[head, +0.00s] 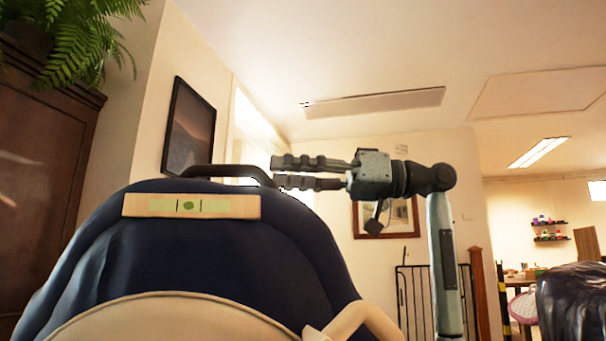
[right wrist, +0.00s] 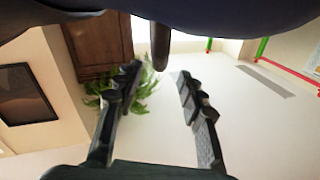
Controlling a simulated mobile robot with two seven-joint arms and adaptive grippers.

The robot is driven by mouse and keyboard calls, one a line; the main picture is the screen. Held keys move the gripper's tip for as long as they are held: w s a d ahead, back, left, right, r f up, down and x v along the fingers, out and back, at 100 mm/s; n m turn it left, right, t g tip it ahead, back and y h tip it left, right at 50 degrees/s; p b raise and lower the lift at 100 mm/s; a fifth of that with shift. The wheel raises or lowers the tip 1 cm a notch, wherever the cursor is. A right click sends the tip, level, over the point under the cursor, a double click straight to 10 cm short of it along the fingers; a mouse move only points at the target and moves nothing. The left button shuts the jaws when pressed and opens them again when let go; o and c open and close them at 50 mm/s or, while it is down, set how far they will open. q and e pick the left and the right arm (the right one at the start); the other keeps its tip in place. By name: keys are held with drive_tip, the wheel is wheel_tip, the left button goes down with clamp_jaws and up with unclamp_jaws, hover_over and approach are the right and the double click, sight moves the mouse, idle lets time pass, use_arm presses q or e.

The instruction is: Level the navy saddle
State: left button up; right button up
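The navy saddle (head: 190,255) fills the lower left of the head view, and its underside edge shows along the top of the right wrist view (right wrist: 230,18). A pale wooden spirit level (head: 145,205) lies across it. A dark green spot sits between the two black lines of its green vial (head: 188,205). A dark curved handle (head: 225,171) stands on the saddle's top. My right gripper (head: 276,172) is open at the handle's right end. In the right wrist view, its fingers (right wrist: 158,78) are apart, with the dark handle near the gap. I cannot tell whether they touch it. My left gripper is out of view.
A cream rounded form (head: 165,320) is in front of the saddle, with a cream tube (head: 365,318) to its right. A wooden cabinet (head: 45,140) with a fern stands left. A black metal gate (head: 412,300) is behind my right arm.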

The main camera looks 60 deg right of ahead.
drive_tip(key=shift+v, duration=1.3)
